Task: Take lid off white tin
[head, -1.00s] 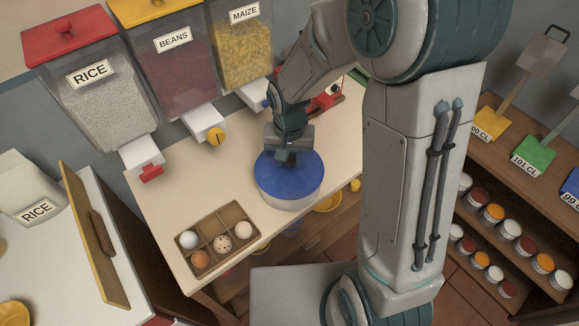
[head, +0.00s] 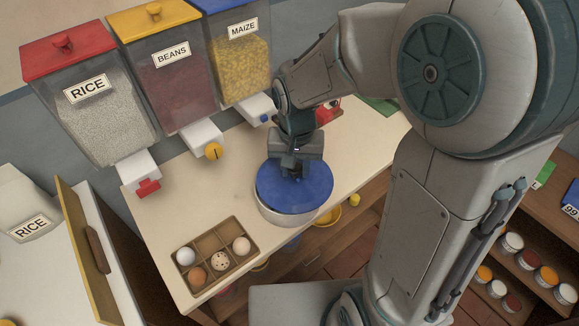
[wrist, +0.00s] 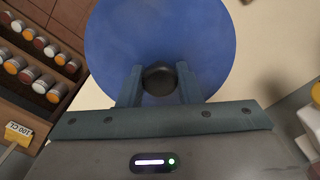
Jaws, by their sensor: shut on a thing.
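The white tin (head: 275,216) stands on the cream counter near its front edge. Its round blue lid (head: 312,192) lies over it, a little off to the right, with a pale strip of tin showing at the left. Whether the lid is clear of the rim all round I cannot tell. My gripper (head: 293,175) points down at the lid's middle. In the wrist view my gripper (wrist: 159,76) has its two fingers on either side of the dark round knob (wrist: 158,84) of the blue lid (wrist: 160,30), shut on it. The tin's inside is hidden.
A wooden egg box (head: 228,259) with several eggs stands to the left of the tin. Rice (head: 100,105), beans (head: 175,80) and maize (head: 240,70) dispensers line the wall behind. Free counter (head: 185,200) lies left of the tin. A yellow bowl (head: 328,217) sits below the counter edge.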

